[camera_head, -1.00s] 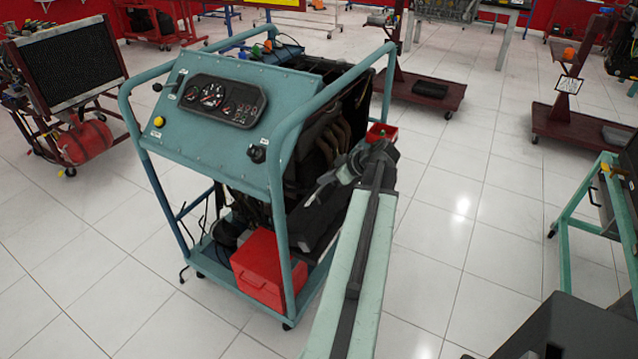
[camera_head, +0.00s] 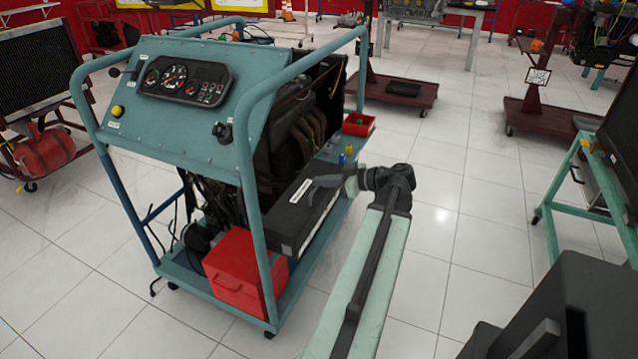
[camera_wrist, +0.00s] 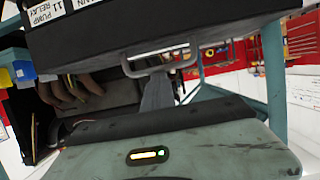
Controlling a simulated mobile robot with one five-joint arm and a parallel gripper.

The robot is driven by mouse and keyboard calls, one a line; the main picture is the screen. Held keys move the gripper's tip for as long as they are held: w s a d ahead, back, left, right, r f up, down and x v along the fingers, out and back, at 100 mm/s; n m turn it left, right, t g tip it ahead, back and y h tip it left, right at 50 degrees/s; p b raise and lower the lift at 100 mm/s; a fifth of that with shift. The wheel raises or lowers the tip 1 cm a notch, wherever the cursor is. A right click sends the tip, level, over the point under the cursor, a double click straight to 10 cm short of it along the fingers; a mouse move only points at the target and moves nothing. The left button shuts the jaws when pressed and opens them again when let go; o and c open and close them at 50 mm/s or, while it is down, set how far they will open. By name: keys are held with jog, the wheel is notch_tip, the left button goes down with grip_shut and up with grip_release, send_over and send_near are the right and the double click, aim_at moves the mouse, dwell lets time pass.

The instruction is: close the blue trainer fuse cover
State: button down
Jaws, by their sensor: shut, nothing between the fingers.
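The blue trainer (camera_head: 190,115) is a blue-green wheeled frame with a gauge panel. On its right side is a black fuse box with a flat black cover (camera_head: 290,216) and a white label. In the wrist view the dark cover (camera_wrist: 225,22) fills the top, with a metal handle (camera_wrist: 128,68) along its lower edge and labels at upper left. My gripper (camera_head: 318,184) is shut and empty at the cover's right side. In the wrist view my gripper (camera_wrist: 157,92) overlaps the handle; I cannot tell whether they touch. Whether the cover is fully down is unclear.
A red box (camera_head: 240,270) sits on the trainer's lower shelf. A small red tray (camera_head: 358,125) is behind the fuse box. A green-framed stand (camera_head: 560,190) is at right.

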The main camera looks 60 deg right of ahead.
jog(key=shift+s+f, duration=0.15)
jog(key=r+p, duration=0.1)
jog(key=w+r+p, duration=0.1)
jog(key=r+p, duration=0.1)
jog(key=w+r+p, duration=0.1)
jog(key=shift+w+a+r, duration=0.1)
jog(key=shift+r, duration=0.1)
jog(key=f+p+v, duration=0.1)
jog(key=p+v, duration=0.1)
jog(key=v, duration=0.7)
jog(key=shift+s+f, duration=0.25)
jog(key=shift+s, duration=0.25)
